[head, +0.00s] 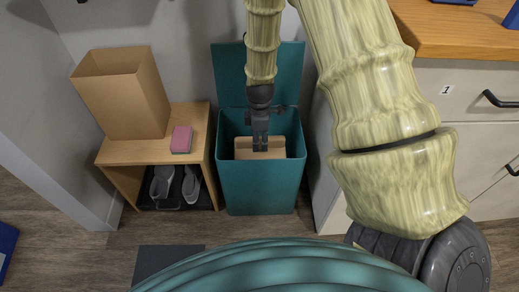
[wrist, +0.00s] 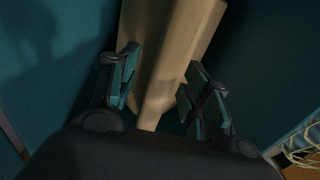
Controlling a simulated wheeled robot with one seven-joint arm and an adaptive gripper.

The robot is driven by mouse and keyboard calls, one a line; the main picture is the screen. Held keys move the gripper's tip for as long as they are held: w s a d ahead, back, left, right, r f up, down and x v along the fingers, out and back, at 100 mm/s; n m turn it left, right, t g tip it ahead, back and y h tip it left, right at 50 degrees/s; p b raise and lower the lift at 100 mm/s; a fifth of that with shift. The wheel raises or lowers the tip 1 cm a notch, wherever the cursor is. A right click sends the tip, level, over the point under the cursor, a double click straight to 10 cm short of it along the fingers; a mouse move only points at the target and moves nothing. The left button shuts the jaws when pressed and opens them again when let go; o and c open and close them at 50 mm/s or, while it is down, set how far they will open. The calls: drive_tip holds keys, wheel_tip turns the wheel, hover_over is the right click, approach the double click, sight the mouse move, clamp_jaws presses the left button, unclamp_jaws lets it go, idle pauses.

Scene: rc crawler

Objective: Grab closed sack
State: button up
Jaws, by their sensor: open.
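A tan sack (head: 244,148), which looks closed, is inside the teal bin (head: 258,190), and its pale top edge shows below the rim. My gripper (head: 261,147) points down into the bin, over the middle of the sack. In the wrist view, the sack (wrist: 172,50) runs as a tan, folded shape between the two open fingers of my gripper (wrist: 160,78). A gap shows beside the left finger. The right finger is close to the sack, and I cannot tell whether it touches. The lower part of the sack is hidden.
The bin's lid (head: 231,75) stands raised behind it. To the left, a wooden bench (head: 115,152) holds an open brown paper bag (head: 135,100) and a pink block (head: 181,139), with shoes (head: 190,186) underneath. Drawers (head: 465,140) stand to the right.

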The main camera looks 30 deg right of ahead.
drive_tip(key=shift+c, duration=0.2)
clamp_jaws()
drive_tip(key=shift+r, duration=0.15)
